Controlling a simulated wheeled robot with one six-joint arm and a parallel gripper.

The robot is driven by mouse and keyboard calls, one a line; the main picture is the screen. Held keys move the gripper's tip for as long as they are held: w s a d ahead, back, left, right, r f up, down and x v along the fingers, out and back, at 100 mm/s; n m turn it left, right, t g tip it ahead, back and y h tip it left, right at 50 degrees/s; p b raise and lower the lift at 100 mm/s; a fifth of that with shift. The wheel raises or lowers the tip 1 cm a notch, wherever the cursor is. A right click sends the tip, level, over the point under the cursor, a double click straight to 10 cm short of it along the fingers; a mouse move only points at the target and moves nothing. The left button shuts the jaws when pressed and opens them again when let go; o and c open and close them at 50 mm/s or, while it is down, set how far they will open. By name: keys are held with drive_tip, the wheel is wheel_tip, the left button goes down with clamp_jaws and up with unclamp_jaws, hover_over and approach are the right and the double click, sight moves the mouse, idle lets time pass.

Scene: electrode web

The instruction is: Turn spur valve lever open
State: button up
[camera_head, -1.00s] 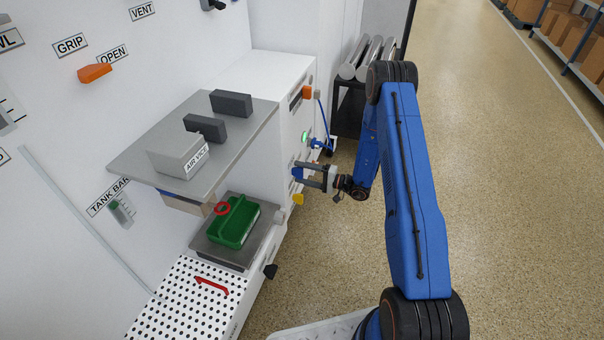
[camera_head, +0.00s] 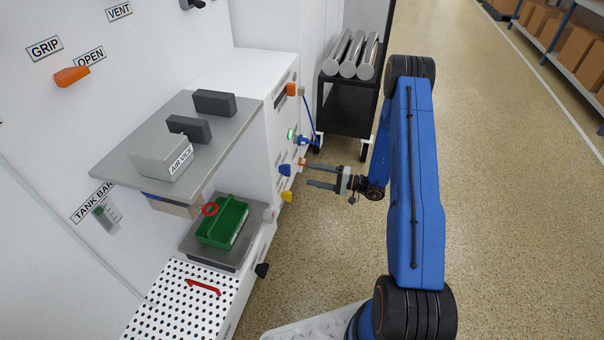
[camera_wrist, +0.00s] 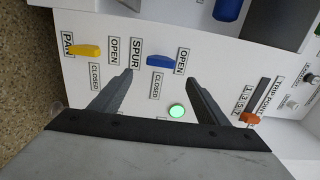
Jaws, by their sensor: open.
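The spur valve lever is a blue handle (camera_wrist: 160,61) on the white panel, beside the SPUR label (camera_wrist: 135,52) in the wrist view. An OPEN label (camera_wrist: 182,60) lies to its right and a CLOSED label (camera_wrist: 156,85) below it. It lies nearly crosswise in that view. In the head view a blue lever (camera_head: 285,170) shows on the cabinet's front face. My gripper (camera_head: 309,177) is open and empty, its fingers pointing at the panel with a gap. In the wrist view the fingertips (camera_wrist: 160,75) appear either side of the blue lever, without visible contact.
A yellow PAN lever (camera_wrist: 84,51) sits left of the SPUR label. A green light (camera_wrist: 176,110) and an orange TRIP POINT knob (camera_wrist: 250,118) are nearby. A black cart (camera_head: 345,105) with metal rolls stands behind. The floor to the right is clear.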

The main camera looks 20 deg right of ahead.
drive_tip(key=v, duration=0.6)
drive_tip(key=shift+d, duration=0.25)
drive_tip(key=shift+s, duration=0.1)
drive_tip(key=shift+r, duration=0.1)
drive_tip(key=s+a+r+n+g+h, duration=0.1)
drive_tip(key=s+a+r+n+g, duration=0.1)
drive_tip(key=s+a+r+g, duration=0.45)
drive_tip(key=s+a+r+n+g+h, duration=0.15)
drive_tip(key=s+r, duration=0.25)
drive_tip(key=r, duration=0.6)
drive_tip(key=s+a+r+n+g+h, duration=0.1)
drive_tip(key=s+a+r+n+g, duration=0.3)
drive_tip(key=r, duration=0.5)
drive_tip(key=s+d+r+t+h, duration=0.1)
drive_tip(key=s+r+t+h, duration=0.1)
drive_tip(key=s, duration=0.6)
drive_tip(key=s+d+r+t+h, duration=0.2)
drive_tip(key=s+r+h, duration=0.3)
drive_tip(key=s+r, duration=0.2)
drive_tip(key=s+d+r+m+t+h, duration=0.1)
drive_tip(key=s+r+t+h, duration=0.2)
drive_tip(key=s, duration=0.6)
drive_tip(key=shift+s+d+r+h, duration=0.4)
drive_tip(key=shift+r+h, duration=0.35)
drive_tip(key=shift+r, duration=0.3)
